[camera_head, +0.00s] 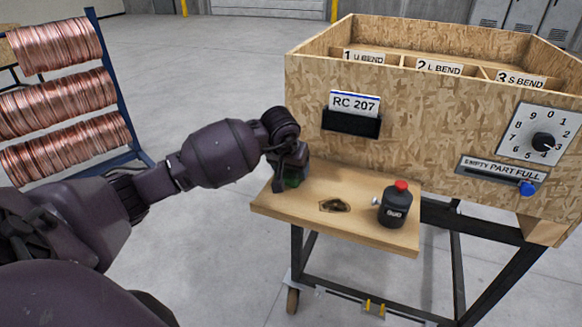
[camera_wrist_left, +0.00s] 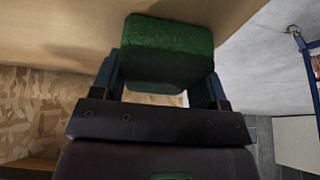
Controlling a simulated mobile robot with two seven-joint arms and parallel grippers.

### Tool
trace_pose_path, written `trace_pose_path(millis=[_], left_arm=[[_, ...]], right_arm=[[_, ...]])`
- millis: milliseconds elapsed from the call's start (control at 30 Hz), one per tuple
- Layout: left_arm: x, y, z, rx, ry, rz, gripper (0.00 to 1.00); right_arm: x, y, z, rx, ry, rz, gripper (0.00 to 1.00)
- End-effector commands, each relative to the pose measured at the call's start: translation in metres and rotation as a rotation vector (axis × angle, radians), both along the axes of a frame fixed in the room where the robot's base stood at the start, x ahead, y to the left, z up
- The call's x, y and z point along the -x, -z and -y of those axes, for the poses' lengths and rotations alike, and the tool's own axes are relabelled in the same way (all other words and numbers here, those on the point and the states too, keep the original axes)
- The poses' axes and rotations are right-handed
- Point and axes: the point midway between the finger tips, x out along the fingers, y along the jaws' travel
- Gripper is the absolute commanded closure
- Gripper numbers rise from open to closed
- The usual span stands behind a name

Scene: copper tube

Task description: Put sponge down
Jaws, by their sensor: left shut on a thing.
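The sponge (camera_wrist_left: 167,50) is a green block, held between the two fingers of my left gripper (camera_wrist_left: 165,75) in the left wrist view. In the head view my left gripper (camera_head: 290,180) is at the left back part of the small wooden shelf (camera_head: 335,220), close to the box's front wall. Only a little of the green sponge (camera_head: 292,182) shows there, mostly hidden by the gripper. I cannot tell whether the sponge touches the wood. My right gripper is not in view.
A black bottle with a red cap (camera_head: 395,205) stands at the shelf's right. A small dark item (camera_head: 335,205) lies mid-shelf. A large chipboard box (camera_head: 430,110) with labelled compartments rises behind. Copper coils (camera_head: 58,100) hang on a blue rack at left.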

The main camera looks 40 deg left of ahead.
Motion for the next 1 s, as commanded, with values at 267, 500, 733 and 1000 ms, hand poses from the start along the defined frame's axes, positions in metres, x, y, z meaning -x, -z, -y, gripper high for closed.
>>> trace_pose_path(millis=[267,500,733,1000], left_arm=[[0.0,0.002,0.0,0.0,0.0,-0.001,0.07],[0.0,0.0,0.0,0.0,0.0,0.0,0.07],[0.007,-0.021,0.0,-0.004,0.001,0.002,0.07],[0.027,-0.069,0.006,-0.004,0.002,0.003,0.07]], right_arm=[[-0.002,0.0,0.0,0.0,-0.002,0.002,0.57],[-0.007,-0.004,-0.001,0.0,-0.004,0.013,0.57],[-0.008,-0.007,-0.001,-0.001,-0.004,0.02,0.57],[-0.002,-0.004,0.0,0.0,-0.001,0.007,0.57]])
